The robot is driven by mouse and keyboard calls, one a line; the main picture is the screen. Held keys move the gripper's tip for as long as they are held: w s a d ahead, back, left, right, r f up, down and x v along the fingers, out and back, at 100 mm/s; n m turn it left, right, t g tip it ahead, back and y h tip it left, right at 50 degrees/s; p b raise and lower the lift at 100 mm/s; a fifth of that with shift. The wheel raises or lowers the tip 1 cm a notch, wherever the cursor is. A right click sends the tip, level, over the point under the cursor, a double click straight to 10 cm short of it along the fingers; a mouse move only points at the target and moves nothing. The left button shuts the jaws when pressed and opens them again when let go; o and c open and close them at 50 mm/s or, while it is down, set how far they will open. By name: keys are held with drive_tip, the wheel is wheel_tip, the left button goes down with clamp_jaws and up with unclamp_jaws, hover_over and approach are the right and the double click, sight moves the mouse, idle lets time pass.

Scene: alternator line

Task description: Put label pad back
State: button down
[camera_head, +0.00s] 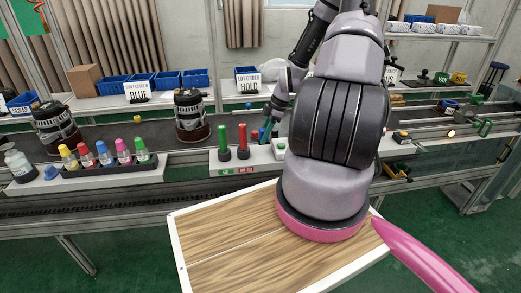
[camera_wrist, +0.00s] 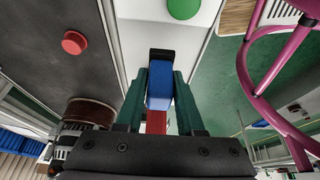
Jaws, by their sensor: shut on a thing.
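My gripper (camera_wrist: 160,90) has dark green fingers, which are shut on a blue block (camera_wrist: 160,82) with a black end (camera_wrist: 162,55). I cannot tell for sure whether this block is the label pad; no other pad is clear. In the head view my gripper (camera_head: 267,130) points down at the white front ledge (camera_head: 236,165), close to the red gauge handle, and its fingers partly hide what it holds. A red patch (camera_wrist: 156,122) shows behind the block in the wrist view. I cannot tell whether the block touches the ledge.
Green (camera_head: 223,142) and red (camera_head: 243,142) gauge handles stand left of my gripper. A rack of coloured bottles (camera_head: 110,165) and alternators (camera_head: 190,115) are further left.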

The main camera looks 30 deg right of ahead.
sight(264, 154)
drive_tip(key=shift+f, duration=2.5)
drive_tip(key=shift+f, duration=0.1)
drive_tip(key=c, duration=0.5)
unclamp_jaws()
drive_tip(key=v, duration=1.2)
drive_tip(key=shift+r, duration=0.2)
